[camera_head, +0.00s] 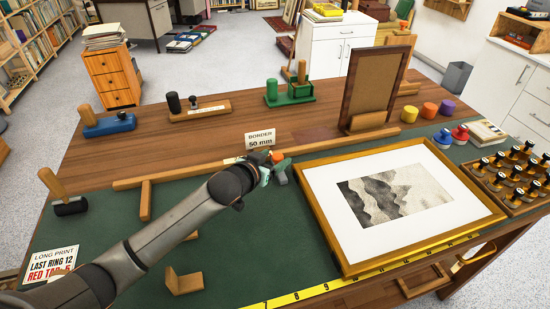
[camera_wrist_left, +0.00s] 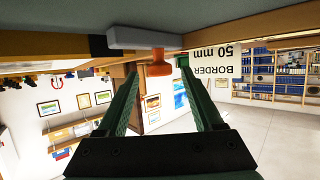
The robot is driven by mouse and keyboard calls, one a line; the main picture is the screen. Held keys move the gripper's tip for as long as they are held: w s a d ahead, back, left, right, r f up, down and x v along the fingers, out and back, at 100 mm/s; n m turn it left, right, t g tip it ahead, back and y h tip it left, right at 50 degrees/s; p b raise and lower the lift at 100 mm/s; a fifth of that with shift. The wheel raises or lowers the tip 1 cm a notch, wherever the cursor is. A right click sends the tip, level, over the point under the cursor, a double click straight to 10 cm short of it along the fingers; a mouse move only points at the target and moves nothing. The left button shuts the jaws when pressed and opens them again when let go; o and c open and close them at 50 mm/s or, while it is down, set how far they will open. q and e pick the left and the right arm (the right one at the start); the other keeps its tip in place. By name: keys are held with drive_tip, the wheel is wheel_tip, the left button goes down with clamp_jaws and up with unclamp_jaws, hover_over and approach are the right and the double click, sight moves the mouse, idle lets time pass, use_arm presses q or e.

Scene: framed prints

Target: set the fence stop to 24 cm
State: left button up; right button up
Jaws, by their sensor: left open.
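The wooden fence (camera_head: 190,173) runs across the green mat near the back of the table. The fence stop shows as a grey block (camera_wrist_left: 140,39) with an orange knob (camera_wrist_left: 158,68) in the left wrist view, which is upside down. In the head view the orange knob (camera_head: 278,157) shows just past the gripper. My left gripper (camera_head: 270,167) is open at the fence, with the knob between its finger lines in the wrist view; contact cannot be told. The stop's scale reading is hidden by my arm. My right gripper is out of view.
A framed mountain print (camera_head: 400,200) lies right of my gripper. A yellow ruler strip (camera_head: 345,283) runs along the front edge. A BORDER 50 mm card (camera_head: 260,139) stands behind the fence. An upright frame (camera_head: 377,85) stands at back right.

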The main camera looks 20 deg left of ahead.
use_arm(q)
drive_tip(key=shift+w+d+f, duration=0.1)
drive_tip(key=shift+w+f, duration=0.05)
drive_tip(key=shift+w, duration=0.3)
drive_tip(key=shift+c, duration=0.3)
clamp_jaws()
idle(0.9)
